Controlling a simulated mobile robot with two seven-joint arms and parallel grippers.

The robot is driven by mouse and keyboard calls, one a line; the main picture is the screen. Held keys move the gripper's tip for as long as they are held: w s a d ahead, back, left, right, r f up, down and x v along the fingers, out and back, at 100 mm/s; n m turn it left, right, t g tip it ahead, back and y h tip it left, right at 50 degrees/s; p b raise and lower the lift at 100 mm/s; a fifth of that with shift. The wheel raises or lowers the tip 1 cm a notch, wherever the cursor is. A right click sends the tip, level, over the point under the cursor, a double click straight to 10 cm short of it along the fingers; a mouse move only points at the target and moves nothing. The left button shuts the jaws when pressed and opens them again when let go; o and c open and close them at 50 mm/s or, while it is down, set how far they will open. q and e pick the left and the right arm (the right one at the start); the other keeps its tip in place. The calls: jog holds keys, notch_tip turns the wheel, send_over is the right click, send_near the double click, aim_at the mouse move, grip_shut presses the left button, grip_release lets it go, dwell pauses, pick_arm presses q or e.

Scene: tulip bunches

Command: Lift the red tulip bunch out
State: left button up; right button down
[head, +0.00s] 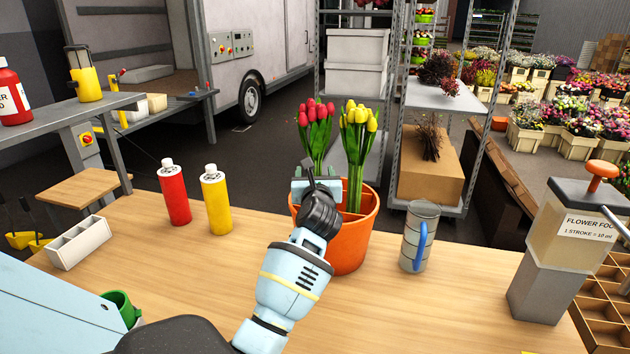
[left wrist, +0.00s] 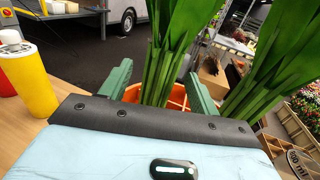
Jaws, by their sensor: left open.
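The red tulip bunch (head: 317,125) stands upright in the left part of an orange bucket (head: 350,250) on the wooden table. The yellow tulip bunch (head: 358,128) stands beside it on the right in the same bucket. My left gripper (head: 316,174) is at the red bunch's stems, above the bucket rim. In the left wrist view, the open green fingers of the left gripper (left wrist: 157,72) have green stems (left wrist: 160,75) between them; the flower heads are out of that view. The lower stems are hidden by the gripper and bucket. My right gripper is not in view.
A flower food dispenser (head: 560,240) is farther right. A red bottle (head: 174,192) and a yellow bottle (head: 215,200) stand left. The table between the bottles and bucket is clear.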

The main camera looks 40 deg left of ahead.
pick_arm(q)
jog(key=shift+x, duration=0.95)
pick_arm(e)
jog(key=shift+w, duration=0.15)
pick_arm(q)
jog(key=c, duration=1.3)
jog(key=shift+o, duration=0.2)
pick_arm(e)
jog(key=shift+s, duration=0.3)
pick_arm(q)
jog(key=shift+r, duration=0.1)
